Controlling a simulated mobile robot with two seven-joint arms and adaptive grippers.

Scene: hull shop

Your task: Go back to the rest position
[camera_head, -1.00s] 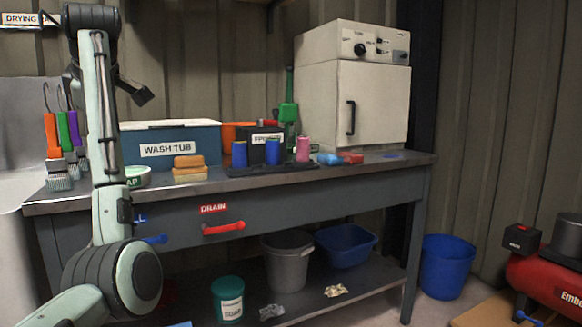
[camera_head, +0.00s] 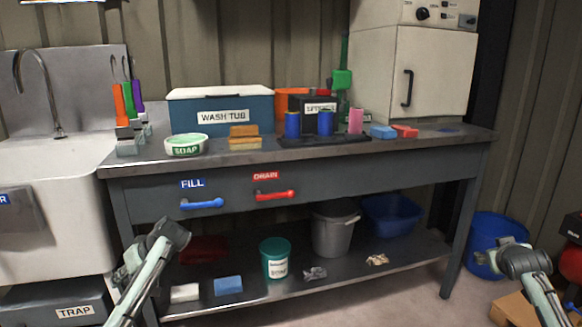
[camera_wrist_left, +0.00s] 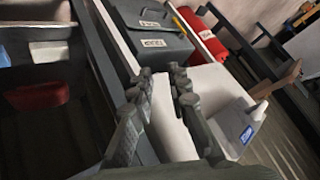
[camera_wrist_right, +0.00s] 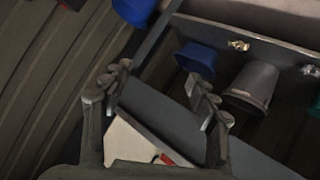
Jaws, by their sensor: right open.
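My left arm comes in at the lower left of the head view, in front of the bench. In the left wrist view the fingers of my left gripper (camera_wrist_left: 162,76) stand a little apart with nothing held between them; the white sink shows behind them. My right arm comes in at the lower right of the head view, in front of the blue bin. In the right wrist view the fingers of my right gripper (camera_wrist_right: 157,80) are wide apart and empty, with the bench behind them. Neither gripper touches anything that I can see.
A sink (camera_head: 50,205) stands left, a blue bin (camera_head: 487,232) right.

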